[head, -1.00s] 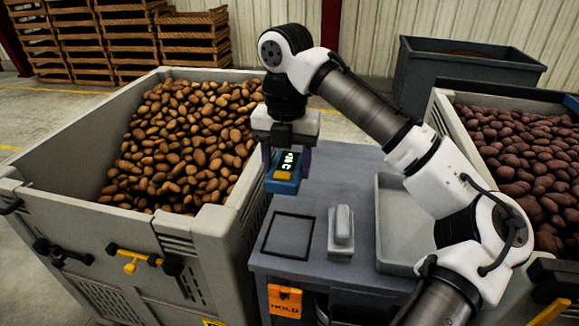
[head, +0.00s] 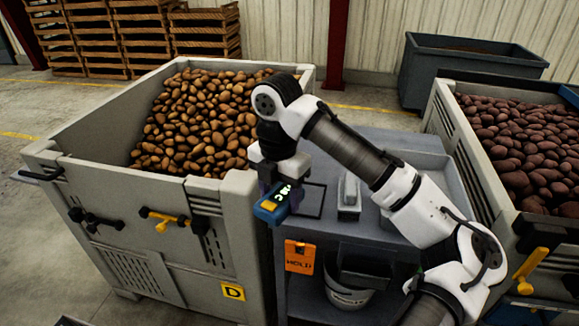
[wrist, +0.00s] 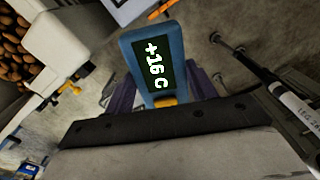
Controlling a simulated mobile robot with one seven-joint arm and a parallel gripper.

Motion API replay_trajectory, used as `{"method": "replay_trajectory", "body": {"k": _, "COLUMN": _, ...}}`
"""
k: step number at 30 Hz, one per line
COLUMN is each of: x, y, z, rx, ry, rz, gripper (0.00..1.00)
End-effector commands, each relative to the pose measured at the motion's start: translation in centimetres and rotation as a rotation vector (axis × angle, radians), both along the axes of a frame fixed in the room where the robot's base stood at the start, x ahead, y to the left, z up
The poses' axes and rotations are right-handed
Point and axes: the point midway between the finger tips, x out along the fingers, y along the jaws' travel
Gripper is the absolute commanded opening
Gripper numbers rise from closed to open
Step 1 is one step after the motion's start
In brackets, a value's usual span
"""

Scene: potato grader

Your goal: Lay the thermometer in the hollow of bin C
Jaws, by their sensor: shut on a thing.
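The thermometer is a blue block (head: 271,209) with a lit green display and an orange button. The wrist view shows it (wrist: 178,50) close up, its display reading about "+16 C". My gripper (head: 275,196) is shut on it and holds it in the air near the front left corner of the grey cart, beside the left bin. Its purple fingers also show in the wrist view (wrist: 163,94). The left bin (head: 150,200) is grey, full of brown potatoes, and carries a yellow "D" label. No bin marked C, and no hollow, can be made out.
The grey cart (head: 320,228) stands between the bins, bearing a square outline, a small grey block (head: 349,195) and a shallow tray. An orange "HOLD" tag (head: 299,257) hangs at its front. A right bin (head: 470,160) holds dark reddish potatoes. A white bucket (head: 347,294) sits below.

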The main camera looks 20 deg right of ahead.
Motion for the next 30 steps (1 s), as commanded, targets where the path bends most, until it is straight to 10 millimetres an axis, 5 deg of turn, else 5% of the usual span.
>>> {"method": "replay_trajectory", "body": {"k": 21, "x": 0.6, "y": 11.9, "z": -33.0, "rx": -0.005, "ry": 0.020, "rz": -1.532, "gripper": 0.30}}
{"method": "replay_trajectory", "body": {"k": 30, "x": 0.9, "y": 14.6, "z": -41.5, "rx": -0.009, "ry": 0.012, "rz": -1.944, "gripper": 0.30}}
